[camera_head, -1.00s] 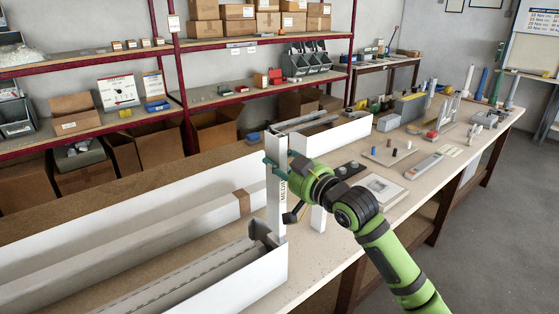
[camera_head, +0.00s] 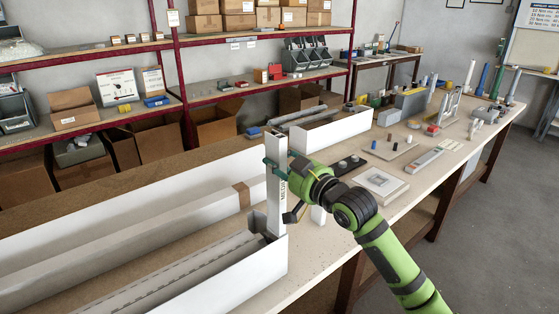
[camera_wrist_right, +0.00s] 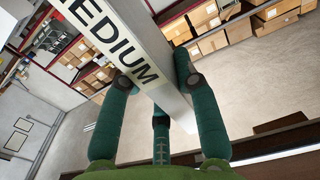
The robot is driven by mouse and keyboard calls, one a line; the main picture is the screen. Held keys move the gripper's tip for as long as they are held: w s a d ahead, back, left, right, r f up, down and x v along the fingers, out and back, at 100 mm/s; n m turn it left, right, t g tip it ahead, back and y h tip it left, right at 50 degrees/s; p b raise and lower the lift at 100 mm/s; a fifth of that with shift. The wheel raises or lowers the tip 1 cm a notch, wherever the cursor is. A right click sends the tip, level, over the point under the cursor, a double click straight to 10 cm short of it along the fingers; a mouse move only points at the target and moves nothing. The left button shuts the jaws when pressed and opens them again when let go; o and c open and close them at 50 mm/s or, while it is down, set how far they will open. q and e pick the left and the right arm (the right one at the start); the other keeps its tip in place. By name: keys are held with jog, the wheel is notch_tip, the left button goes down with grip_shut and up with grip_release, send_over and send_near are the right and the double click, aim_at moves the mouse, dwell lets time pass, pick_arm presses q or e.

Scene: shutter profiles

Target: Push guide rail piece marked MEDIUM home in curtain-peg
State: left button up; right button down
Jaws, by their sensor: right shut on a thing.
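The white guide rail piece marked MEDIUM (camera_head: 276,205) stands upright at the near right end of the long white box (camera_head: 262,270). Its lower end is beside or in a dark grey end bracket (camera_head: 259,246); I cannot tell how far it is seated. The curtain-peg itself cannot be made out. My right gripper (camera_head: 279,170) is shut on the piece at its upper part. In the right wrist view, the fingers (camera_wrist_right: 161,84) clasp both sides of the piece (camera_wrist_right: 125,45), with the lettering "EDIUM" readable. My left gripper is not in view.
Grey slats (camera_head: 180,275) lie inside the white box. Small parts, a flat plate (camera_head: 380,183) and tools spread along the bench to the right. Shelves with boxes line the wall.

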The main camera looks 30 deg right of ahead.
jog(key=shift+f, duration=0.15)
jog(key=c, duration=0.8)
grip_release()
jog(key=shift+c, duration=0.2)
jog(key=shift+s, duration=0.1)
jog(key=s, duration=1.2)
jog(key=shift+d, duration=0.45)
jog(key=shift+w, duration=0.1)
